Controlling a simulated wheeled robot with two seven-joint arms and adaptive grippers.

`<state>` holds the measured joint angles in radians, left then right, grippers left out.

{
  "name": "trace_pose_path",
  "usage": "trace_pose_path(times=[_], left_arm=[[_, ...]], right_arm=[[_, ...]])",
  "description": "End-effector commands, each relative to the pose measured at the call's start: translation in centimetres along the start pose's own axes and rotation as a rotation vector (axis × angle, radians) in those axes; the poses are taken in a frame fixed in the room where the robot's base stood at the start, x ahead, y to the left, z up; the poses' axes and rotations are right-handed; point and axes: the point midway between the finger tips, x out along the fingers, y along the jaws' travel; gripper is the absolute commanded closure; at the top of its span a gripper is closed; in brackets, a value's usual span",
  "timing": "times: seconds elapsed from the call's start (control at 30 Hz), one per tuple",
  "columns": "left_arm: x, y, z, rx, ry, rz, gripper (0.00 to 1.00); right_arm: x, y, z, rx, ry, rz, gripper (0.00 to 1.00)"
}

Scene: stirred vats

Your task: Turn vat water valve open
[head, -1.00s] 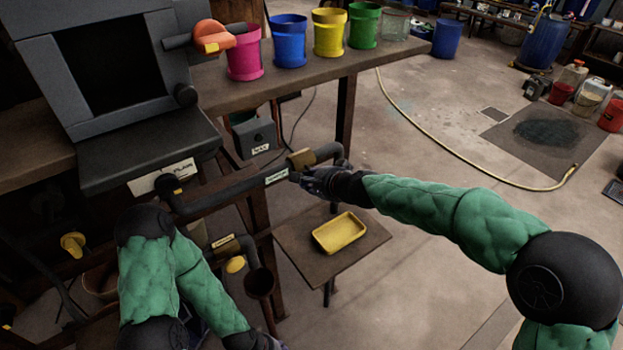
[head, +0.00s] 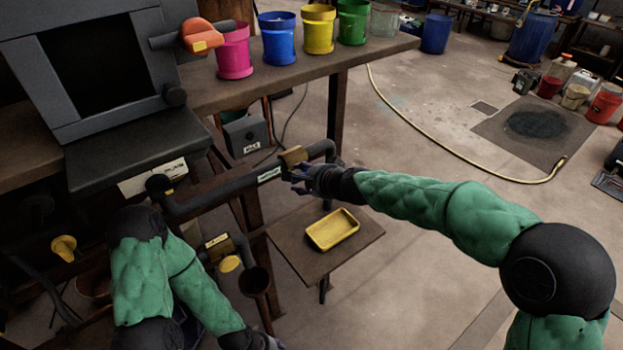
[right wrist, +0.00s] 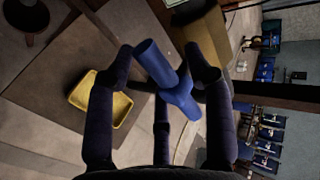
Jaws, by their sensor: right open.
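A dark pipe (head: 218,196) runs below the bench, with a white label and a tan valve body (head: 293,156) near its right end. In the right wrist view a blue valve handle (right wrist: 181,92) with a thick stem lies between my fingers. My right gripper (head: 297,180) is open just right of and below the valve body; in the right wrist view its dark fingers (right wrist: 163,76) stand around the handle. I cannot tell whether they touch it. My left gripper is at the bottom edge of the head view, mostly cut off.
A yellow tray (head: 333,230) sits on a low brown shelf (head: 292,262) below the valve. Pink (head: 233,50), blue (head: 277,40), yellow and green buckets stand on the bench above. A second pipe with a funnel (head: 255,281) is near my left arm.

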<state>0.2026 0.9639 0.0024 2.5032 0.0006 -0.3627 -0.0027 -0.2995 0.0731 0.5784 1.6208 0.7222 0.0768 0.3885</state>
Motion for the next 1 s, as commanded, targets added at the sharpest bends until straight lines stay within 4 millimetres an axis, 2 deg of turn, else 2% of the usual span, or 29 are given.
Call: trace_pose_path(times=[0.17, 0.63, 0.8, 1.0], left_arm=[[0.0, 0.0, 0.0, 0.000, 0.000, 0.000, 0.46], [0.0, 0.0, 0.0, 0.000, 0.000, 0.000, 0.46], [0.0, 0.0, 0.0, 0.000, 0.000, 0.000, 0.46], [0.0, 0.0, 0.0, 0.000, 0.000, 0.000, 0.46]], right_arm=[[-2.0, -0.1, -0.1, 0.000, 0.001, -0.002, 0.48], [-9.8, -0.1, -0.1, -0.001, 0.002, -0.003, 0.48], [-11.3, 0.0, -0.1, 0.000, 0.001, -0.002, 0.48], [-11.7, 0.0, 0.0, 0.000, 0.001, 0.000, 0.48]])
